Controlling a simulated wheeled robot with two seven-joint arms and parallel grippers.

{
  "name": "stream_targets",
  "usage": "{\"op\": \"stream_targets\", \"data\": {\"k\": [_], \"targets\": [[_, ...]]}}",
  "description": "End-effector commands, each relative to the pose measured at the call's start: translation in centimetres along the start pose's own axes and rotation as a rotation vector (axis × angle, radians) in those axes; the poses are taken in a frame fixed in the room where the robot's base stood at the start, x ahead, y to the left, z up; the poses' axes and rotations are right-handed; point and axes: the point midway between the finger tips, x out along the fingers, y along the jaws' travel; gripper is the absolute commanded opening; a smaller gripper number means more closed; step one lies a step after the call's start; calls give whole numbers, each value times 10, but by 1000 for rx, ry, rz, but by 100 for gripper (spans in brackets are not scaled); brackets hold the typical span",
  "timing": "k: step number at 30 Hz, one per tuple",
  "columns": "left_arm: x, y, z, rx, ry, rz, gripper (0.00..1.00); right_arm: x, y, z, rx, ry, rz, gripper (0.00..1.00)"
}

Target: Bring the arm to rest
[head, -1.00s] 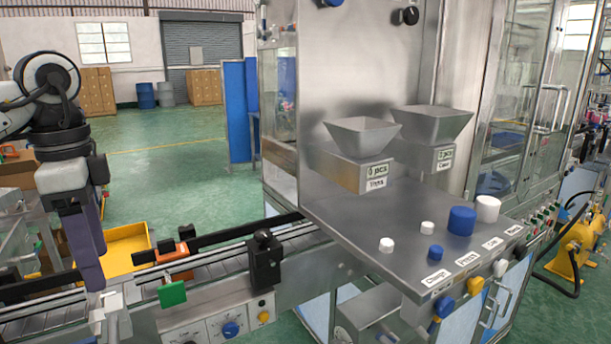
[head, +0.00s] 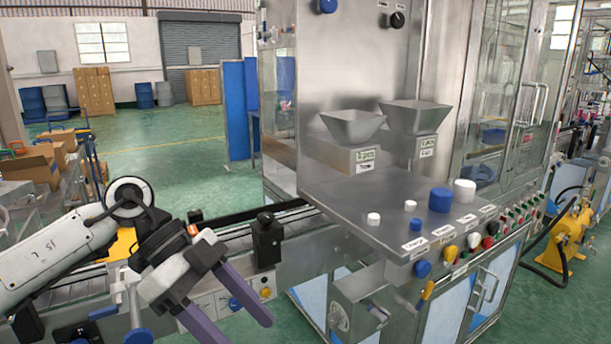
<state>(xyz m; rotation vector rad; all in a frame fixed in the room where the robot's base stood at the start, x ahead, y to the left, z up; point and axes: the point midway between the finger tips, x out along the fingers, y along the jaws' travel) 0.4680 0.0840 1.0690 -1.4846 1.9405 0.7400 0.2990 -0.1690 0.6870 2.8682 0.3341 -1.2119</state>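My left arm comes in from the left, low in the head view. Its gripper (head: 240,328) has two purple fingers spread apart, tilted down and to the right. Nothing shows between the fingers, though the tips come close to the bottom edge. The gripper appears in front of the conveyor (head: 75,288) and covers part of it and of its control panel. I cannot tell whether it touches them. My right arm and gripper are not in view.
A steel machine table (head: 350,205) with white and blue caps, including a large blue cap (head: 440,200), stands right of my gripper. A black clamp block (head: 267,240) rises from the conveyor. Green floor (head: 185,150) is clear behind.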

Motion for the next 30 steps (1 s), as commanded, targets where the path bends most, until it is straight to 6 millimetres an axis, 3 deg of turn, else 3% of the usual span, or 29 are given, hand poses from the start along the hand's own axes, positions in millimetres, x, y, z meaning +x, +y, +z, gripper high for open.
{"op": "stream_targets", "data": {"k": [1, 3, 8, 11, 14, 17, 20, 22, 26, 30], "targets": [[30, 6, -19, 67, 142, 26, 61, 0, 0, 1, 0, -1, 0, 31], [55, 10, -49, 152, 346, 12, 61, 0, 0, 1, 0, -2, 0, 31], [76, 8, -101, 230, 777, -152, 61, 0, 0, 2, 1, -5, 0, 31], [73, -5, -111, 192, 985, -335, 61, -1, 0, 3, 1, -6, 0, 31], [68, -23, -97, 89, 1120, -555, 61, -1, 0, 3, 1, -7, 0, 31], [68, -42, -58, -70, 1163, -789, 61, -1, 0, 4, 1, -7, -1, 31], [80, -53, 1, -271, 1111, -1001, 61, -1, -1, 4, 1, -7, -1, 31], [97, -50, 52, -424, 1019, -1121, 61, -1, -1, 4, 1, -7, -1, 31], [137, -24, 139, -673, 798, -1242, 61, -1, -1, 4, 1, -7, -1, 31], [186, 30, 217, -895, 542, -1256, 61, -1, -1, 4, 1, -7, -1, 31]]}}
